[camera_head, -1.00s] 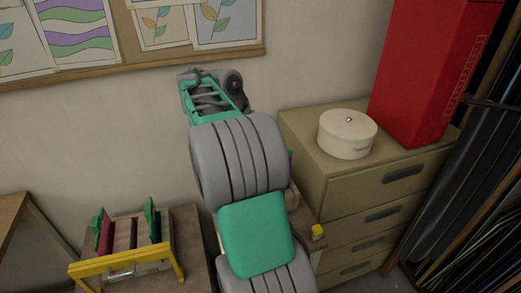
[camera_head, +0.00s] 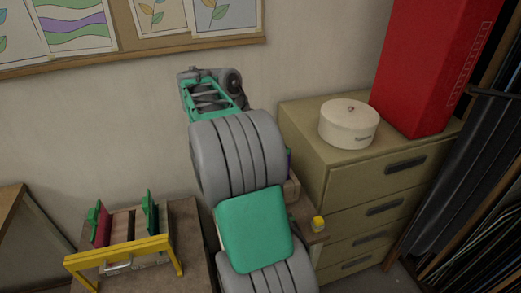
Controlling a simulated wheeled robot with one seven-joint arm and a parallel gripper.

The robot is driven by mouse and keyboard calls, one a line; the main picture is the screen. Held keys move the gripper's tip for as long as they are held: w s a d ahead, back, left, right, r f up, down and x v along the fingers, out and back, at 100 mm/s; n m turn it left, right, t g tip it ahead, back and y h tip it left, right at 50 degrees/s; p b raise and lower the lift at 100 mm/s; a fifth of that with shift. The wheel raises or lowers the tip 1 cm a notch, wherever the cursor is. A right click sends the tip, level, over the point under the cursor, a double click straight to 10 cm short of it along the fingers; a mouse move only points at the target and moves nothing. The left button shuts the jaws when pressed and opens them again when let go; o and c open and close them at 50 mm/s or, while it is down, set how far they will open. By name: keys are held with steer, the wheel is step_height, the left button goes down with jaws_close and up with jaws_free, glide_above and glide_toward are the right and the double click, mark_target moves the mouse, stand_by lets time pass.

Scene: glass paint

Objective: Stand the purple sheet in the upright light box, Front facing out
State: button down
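A small purple sliver (camera_head: 289,162) shows at the right edge of my arm; I cannot tell whether it is the purple sheet. The purple sheet is not otherwise visible. No upright light box can be made out; my grey and green arm covers the middle of the view. My gripper cannot be made out, so its hold is not shown. A yellow-framed rack (camera_head: 122,250) at lower left holds a dark red sheet (camera_head: 103,228) and a dark green sheet (camera_head: 149,216) on edge between green end pieces.
The rack stands on a wooden table (camera_head: 192,240). Partly behind my arm are wooden parts with a yellow knob (camera_head: 317,224). A drawer cabinet (camera_head: 340,186) at right carries a round cream box (camera_head: 348,124) and a tall red box (camera_head: 425,65). Dark panels (camera_head: 478,150) stand far right.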

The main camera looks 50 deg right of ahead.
steer(key=shift+w+d, duration=0.1)
stand_by(0.3)
steer(key=c, duration=1.5)
jaws_free()
steer(key=shift+w+f, duration=0.1)
steer(key=shift+w, duration=0.05)
steer(key=o, duration=0.9)
steer(key=shift+c, duration=0.2)
step_height(320, 180, up, 7)
steer(key=p, duration=0.7)
